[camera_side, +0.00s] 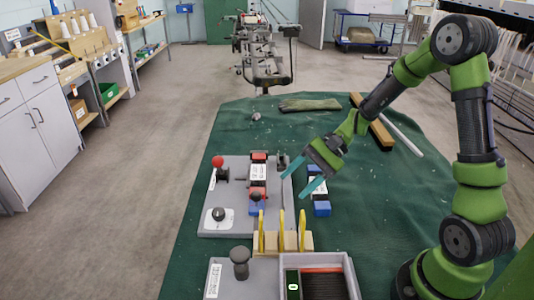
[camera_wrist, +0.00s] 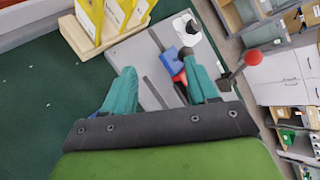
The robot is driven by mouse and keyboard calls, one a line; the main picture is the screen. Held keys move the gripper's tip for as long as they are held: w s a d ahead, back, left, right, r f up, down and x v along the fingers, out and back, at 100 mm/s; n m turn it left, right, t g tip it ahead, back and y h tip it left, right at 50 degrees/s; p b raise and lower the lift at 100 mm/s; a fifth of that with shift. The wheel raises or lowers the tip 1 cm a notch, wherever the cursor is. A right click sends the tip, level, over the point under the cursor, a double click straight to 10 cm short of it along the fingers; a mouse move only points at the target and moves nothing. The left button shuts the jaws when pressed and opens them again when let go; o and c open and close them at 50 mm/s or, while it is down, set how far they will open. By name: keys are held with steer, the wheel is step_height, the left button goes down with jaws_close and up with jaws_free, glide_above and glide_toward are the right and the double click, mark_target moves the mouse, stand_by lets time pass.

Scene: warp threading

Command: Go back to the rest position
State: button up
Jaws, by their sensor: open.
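My gripper (camera_side: 292,183) is open and empty above the table, near the right edge of a grey plate (camera_side: 232,222). In the wrist view, its teal fingers (camera_wrist: 160,82) are spread apart with nothing between them. On the plate stand a red-knobbed lever (camera_side: 218,163), a red, white and blue block (camera_side: 258,180) and a white disc with a dark knob (camera_side: 218,215). A second labelled block with blue ends (camera_side: 321,207) lies to the right of the plate, just past the fingertips in the picture; the fingers partly cover it.
The green-covered table (camera_side: 385,215) also holds a wooden holder with yellow upright pieces (camera_side: 283,242), a grey unit with a black knob (camera_side: 240,262) and a dark tray (camera_side: 323,285). A glove (camera_side: 310,104), a wooden bar (camera_side: 378,130) and a pale rod (camera_side: 403,135) lie at the back.

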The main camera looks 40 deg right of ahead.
steer(key=s+a+r+n+t+h, duration=0.2)
steer(key=s+r+n+h, duration=0.5)
steer(key=s+r, duration=0.6)
step_height(320, 180, up, 2)
steer(key=shift+s+a+n+t+h, duration=0.2)
steer(key=shift+a+n+t+h, duration=0.3)
steer(key=shift+t, duration=0.4)
steer(key=shift+d, duration=0.1)
